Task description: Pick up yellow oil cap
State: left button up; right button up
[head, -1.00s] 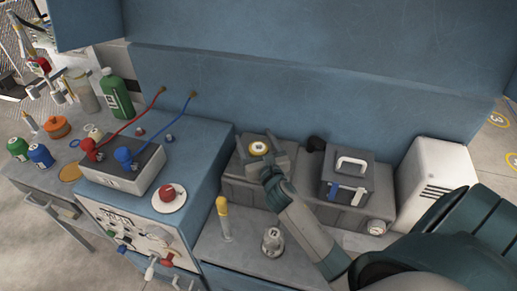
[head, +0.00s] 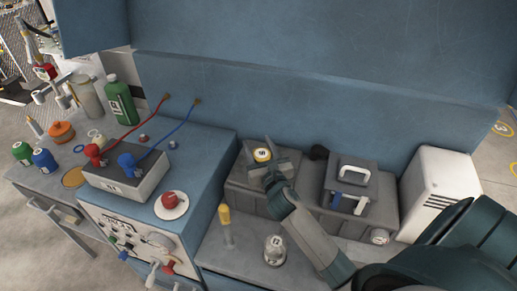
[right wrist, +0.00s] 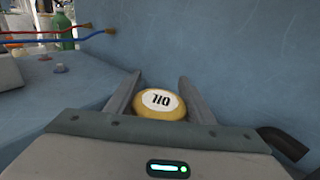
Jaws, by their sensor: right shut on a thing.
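The yellow oil cap (head: 262,155) is round, with a white top, and is at the dark grey battery-like box right of centre in the head view. In the right wrist view the cap (right wrist: 160,104) shows black "OIL" lettering and sits between the two fingers. My right gripper (head: 270,156) is shut on the cap, one finger on each side. The cap's underside is hidden, so I cannot tell whether it still touches the box. My left gripper is not in view.
A second grey box with a white handle (head: 354,172) stands to the right, beside a white vented case (head: 440,182). A blue wall (head: 320,100) rises close behind.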

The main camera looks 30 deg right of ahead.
jog(key=s+d+r+b, duration=0.2)
jog(key=s+d+r, duration=0.3)
jog(key=s+r, duration=0.5)
jog(key=shift+s+d+r, duration=0.15)
jog(key=shift+d, duration=0.2)
dwell(0.6)
jog(key=s+a+f+n+y, duration=0.1)
jog(key=s+a+f+y, duration=0.1)
jog(key=a, duration=0.9)
jog(key=s+a+f+n+y+b, duration=0.1)
jog(key=s+a, duration=0.4)
jog(key=a, duration=0.6)
jog(key=shift+f+n+t+y, duration=0.3)
jog(key=shift+f+n+y, duration=0.25)
jog(key=shift+y, duration=0.35)
jog(key=shift+r, duration=0.1)
